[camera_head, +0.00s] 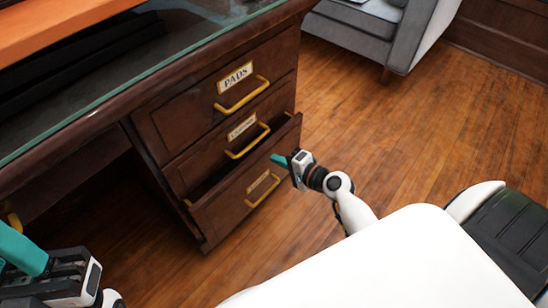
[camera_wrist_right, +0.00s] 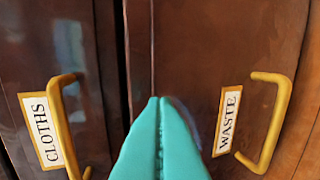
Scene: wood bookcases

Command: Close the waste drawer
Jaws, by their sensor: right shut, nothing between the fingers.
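The waste drawer (camera_head: 225,212) is the bottom drawer of the dark wood desk and stands pulled out, with a dark gap above its front. Its label is small in the head view but reads WASTE (camera_wrist_right: 227,120) in the right wrist view, beside its yellow handle (camera_wrist_right: 275,120). My right gripper (camera_head: 279,159) is shut and empty, near the upper right end of the drawer front. Its teal fingertips (camera_wrist_right: 158,100) are together; I cannot tell whether they touch the drawer. My left gripper (camera_head: 22,252) is at the lower left, partly cut off, away from the drawer.
The PADS drawer (camera_head: 190,112) and the cloths drawer (camera_head: 195,160) are above, with yellow handles; the cloths drawer also shows in the wrist view (camera_wrist_right: 25,75). The desk has a glass top (camera_head: 150,60). Wood floor (camera_head: 430,120) is clear to the right, before a grey sofa (camera_head: 370,25).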

